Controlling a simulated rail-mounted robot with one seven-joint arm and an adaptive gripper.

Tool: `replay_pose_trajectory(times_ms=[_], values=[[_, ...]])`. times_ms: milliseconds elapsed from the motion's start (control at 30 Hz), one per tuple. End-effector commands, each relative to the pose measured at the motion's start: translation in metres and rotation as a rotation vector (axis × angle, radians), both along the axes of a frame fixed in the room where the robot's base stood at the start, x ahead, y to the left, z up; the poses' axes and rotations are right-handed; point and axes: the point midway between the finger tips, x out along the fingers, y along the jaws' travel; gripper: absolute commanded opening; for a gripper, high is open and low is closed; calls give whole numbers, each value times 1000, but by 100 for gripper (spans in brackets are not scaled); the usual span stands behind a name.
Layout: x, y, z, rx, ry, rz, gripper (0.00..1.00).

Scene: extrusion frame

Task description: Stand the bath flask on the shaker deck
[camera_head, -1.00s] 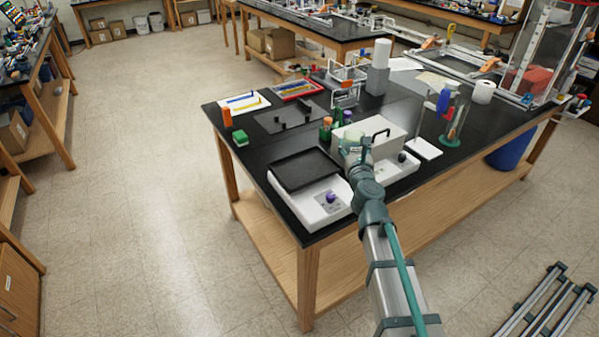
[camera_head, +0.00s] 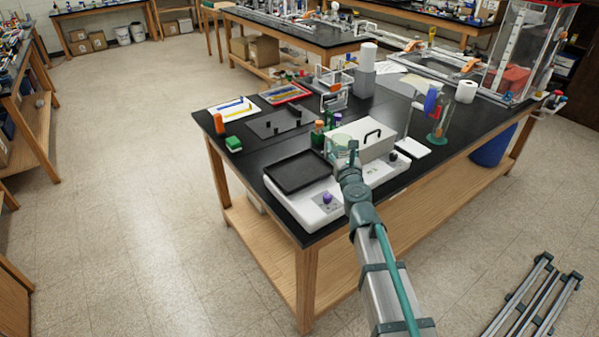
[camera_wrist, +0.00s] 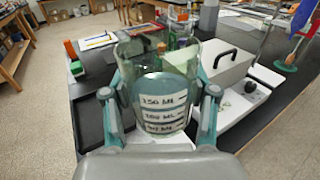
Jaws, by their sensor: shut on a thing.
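The bath flask (camera_wrist: 160,92) is clear glass with a white volume label and bluish liquid. My gripper (camera_wrist: 160,105) is shut on it, one finger on each side, in the wrist view. In the head view the flask (camera_head: 342,150) shows small and pale at the end of my arm, and my gripper (camera_head: 347,168) is partly hidden. The shaker has a black rimmed deck (camera_head: 296,171) on a white body (camera_head: 310,210) with a purple knob. The deck is empty and lies left of the flask. In the wrist view the flask hides part of the bench.
A white bath box with a lid handle (camera_head: 362,138) stands just right of and behind the flask. Green and orange-capped bottles (camera_head: 318,132) stand behind the deck. A dark plate with pegs (camera_head: 280,122) lies farther back. A stand with a white base (camera_head: 412,147) is at right.

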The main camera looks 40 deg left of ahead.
Motion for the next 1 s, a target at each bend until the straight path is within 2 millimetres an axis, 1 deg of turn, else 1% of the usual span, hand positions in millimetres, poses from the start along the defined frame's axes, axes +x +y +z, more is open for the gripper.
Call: replay_pose_trajectory(times_ms=[733, 867, 967, 1000], values=[[-1, 5, -1, -2, 2, 14, 16], [0, 18, -8, -2, 2, 16, 16], [3, 36, -17, -3, 1, 15, 16], [3, 45, -21, -4, 2, 17, 16]])
